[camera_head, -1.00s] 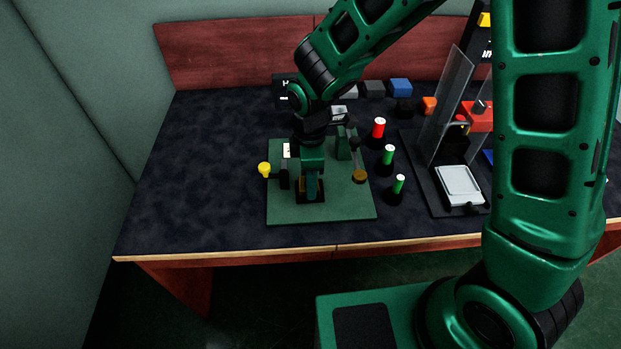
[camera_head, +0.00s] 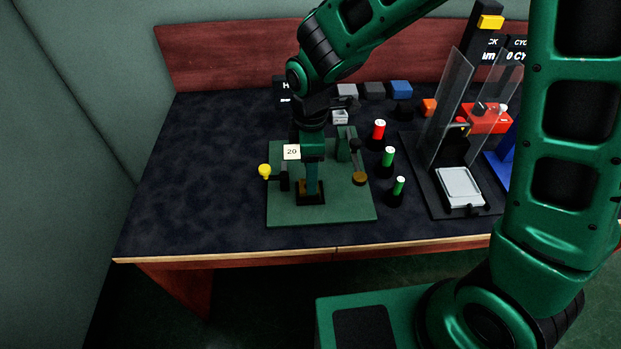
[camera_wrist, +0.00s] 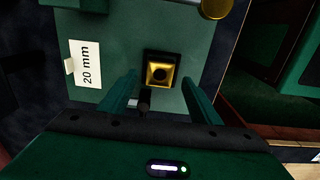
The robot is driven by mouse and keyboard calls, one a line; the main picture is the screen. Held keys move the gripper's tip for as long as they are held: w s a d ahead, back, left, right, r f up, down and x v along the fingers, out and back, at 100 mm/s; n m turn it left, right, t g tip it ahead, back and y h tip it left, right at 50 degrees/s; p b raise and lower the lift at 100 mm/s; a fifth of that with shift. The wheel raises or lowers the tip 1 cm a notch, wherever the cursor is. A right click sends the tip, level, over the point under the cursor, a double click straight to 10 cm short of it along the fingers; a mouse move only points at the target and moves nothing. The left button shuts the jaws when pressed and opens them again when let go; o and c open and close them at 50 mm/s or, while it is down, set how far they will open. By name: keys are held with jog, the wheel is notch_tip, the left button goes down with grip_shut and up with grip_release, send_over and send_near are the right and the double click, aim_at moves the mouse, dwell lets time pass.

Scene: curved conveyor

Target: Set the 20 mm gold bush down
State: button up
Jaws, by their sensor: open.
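In the head view the gold bush (camera_head: 303,186) is partly hidden behind my fingers, in the black seat near the front of the plate (camera_head: 340,208). My gripper (camera_wrist: 159,80) is open, with one finger on either side of the bush in the picture and apart from it. In the head view my gripper (camera_head: 311,182) points down over the seat. A label reading 20 mm (camera_wrist: 85,64) stands beside the seat.
A yellow knob (camera_head: 265,171) is at the fixture's left and a brass disc (camera_head: 359,178) at its right. Red-topped (camera_head: 379,129) and green-topped posts (camera_head: 388,156) stand to the right, then a clear-walled station (camera_head: 437,125). The table's left side is clear.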

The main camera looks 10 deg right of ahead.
notch_tip(320, 180, up, 8)
jog(key=shift+f, duration=0.2)
jog(key=s+d+r+m, duration=0.25)
jog(key=d+m, duration=0.35)
jog(key=d, duration=0.6)
jog(key=s+d+r+m, duration=0.25)
jog(key=d+m, duration=0.25)
jog(key=d, duration=0.6)
jog(key=s+d+m, duration=1.2)
jog(key=s+m, duration=0.1)
jog(key=s, duration=0.3)
jog(key=shift+d+r, duration=0.15)
jog(key=shift+r, duration=0.1)
jog(key=shift+w, duration=0.1)
